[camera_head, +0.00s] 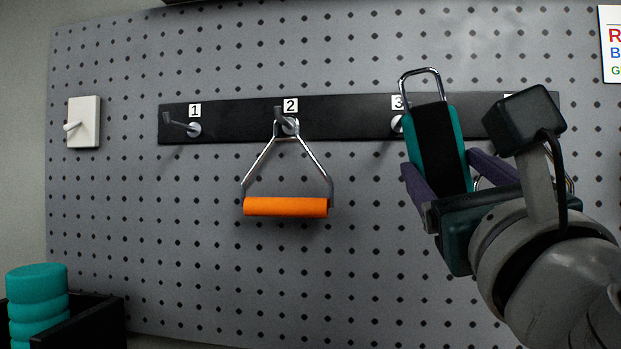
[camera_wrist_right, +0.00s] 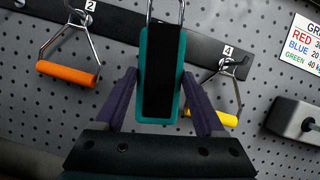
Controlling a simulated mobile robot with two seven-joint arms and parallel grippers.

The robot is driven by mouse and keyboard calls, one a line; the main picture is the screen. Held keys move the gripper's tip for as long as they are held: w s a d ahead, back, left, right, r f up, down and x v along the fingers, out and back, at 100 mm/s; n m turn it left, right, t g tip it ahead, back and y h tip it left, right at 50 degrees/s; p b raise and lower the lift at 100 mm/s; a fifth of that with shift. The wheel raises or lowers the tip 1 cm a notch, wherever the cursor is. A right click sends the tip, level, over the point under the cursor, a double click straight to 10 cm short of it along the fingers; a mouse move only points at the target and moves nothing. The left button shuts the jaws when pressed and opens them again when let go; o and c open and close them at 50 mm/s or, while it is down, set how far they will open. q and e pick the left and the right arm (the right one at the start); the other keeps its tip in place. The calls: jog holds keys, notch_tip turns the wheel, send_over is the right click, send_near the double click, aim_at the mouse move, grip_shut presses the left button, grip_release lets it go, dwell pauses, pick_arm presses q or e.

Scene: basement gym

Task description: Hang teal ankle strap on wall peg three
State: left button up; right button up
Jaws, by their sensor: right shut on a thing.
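The teal ankle strap (camera_head: 452,126) has a black centre band and a metal ring at its top. My right gripper (camera_head: 455,180) is shut on its lower part and holds it upright in front of the black peg rail. In the right wrist view the strap (camera_wrist_right: 161,75) stands between the purple fingers of my right gripper (camera_wrist_right: 160,100), and its ring is cut off by the top edge. Peg three (camera_head: 397,123) shows just left of the strap, partly hidden by it. I cannot tell the gap between ring and peg. My left gripper is not in view.
An orange-grip handle (camera_head: 286,207) hangs on peg two. Peg one (camera_head: 182,125) is empty. A yellow-grip handle (camera_wrist_right: 197,119) hangs on peg four. A white switch (camera_head: 84,122) is on the pegboard at left.

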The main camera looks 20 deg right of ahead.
jog(key=shift+w+d+f+b, duration=0.1)
jog(key=shift+w+d+b, duration=0.35)
jog(key=shift+w, duration=0.35)
jog(key=shift+w+d+f+b, duration=0.1)
jog(key=shift+w+d+b, duration=0.25)
jog(key=shift+w+d, duration=0.35)
jog(key=shift+w+d+f+b, duration=0.1)
jog(key=shift+w+d+b, duration=0.3)
jog(key=shift+w, duration=0.55)
jog(key=shift+w+d+f+b, duration=0.25)
jog(key=shift+w+d+b, duration=0.15)
jog(key=shift+w, duration=0.25)
jog(key=shift+w+d+f+b, duration=0.25)
jog(key=shift+w+d+b, duration=0.1)
jog(key=shift+w, duration=0.25)
jog(key=shift+w+d+f+b, duration=0.25)
jog(key=shift+w+d+b, duration=0.15)
jog(key=shift+w, duration=0.25)
jog(key=o, duration=1.4)
jog(key=shift+a+f, duration=0.1)
